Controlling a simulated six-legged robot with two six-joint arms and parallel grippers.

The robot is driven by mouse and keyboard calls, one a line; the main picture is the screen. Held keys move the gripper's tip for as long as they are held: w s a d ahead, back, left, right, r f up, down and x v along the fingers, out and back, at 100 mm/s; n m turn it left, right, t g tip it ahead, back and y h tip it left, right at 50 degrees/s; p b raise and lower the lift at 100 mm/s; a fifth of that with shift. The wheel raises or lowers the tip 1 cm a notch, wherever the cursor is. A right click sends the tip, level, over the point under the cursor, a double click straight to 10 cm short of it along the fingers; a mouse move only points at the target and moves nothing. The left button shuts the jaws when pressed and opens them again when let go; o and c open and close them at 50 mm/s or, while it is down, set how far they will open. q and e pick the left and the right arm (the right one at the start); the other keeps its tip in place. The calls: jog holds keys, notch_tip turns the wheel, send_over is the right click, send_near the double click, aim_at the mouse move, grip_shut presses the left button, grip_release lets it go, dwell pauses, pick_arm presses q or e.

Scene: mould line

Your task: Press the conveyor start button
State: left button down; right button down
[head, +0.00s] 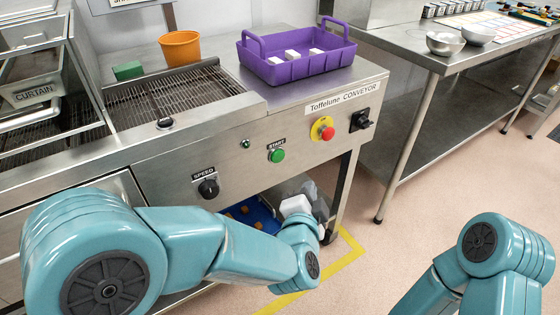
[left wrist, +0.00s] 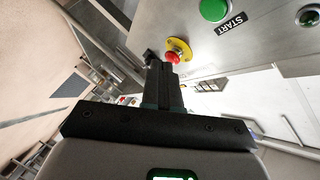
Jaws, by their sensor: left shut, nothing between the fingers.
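The green conveyor start button (head: 276,155) sits on the steel front panel, under a START label. It also shows at the top edge of the left wrist view (left wrist: 214,10), partly cut off. My left gripper (head: 311,192) is below and to the right of the button in the head view, apart from it. In the left wrist view its fingers (left wrist: 161,68) are shut with nothing between them. My right gripper is out of view; only part of the right arm shows at the lower right.
The red emergency stop (head: 322,128) on its yellow plate is right of the button, with a black rotary switch (head: 361,120) beyond. The black speed knob (head: 208,188) is to the left. A purple crate (head: 296,62) and an orange cup (head: 180,49) stand on top.

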pick_arm(q)
send_near(285, 156)
jog(key=w+d+f, duration=0.1)
jog(key=w+d, duration=0.2)
jog(key=shift+w+a+f+b, duration=0.2)
jog(key=shift+w+a+b, duration=0.25)
jog(key=shift+w+a, duration=0.2)
jog(key=shift+w, duration=0.1)
dwell(1.8)
jog(key=shift+w+a, duration=0.2)
jog(key=shift+w, duration=0.1)
jog(key=shift+w+a, duration=0.25)
jog(key=shift+w, duration=0.1)
dwell(0.9)
jog(key=shift+s+d, duration=0.1)
jog(key=shift+s+d+p, duration=0.35)
jog(key=shift+s+d, duration=0.05)
jog(key=shift+s, duration=0.2)
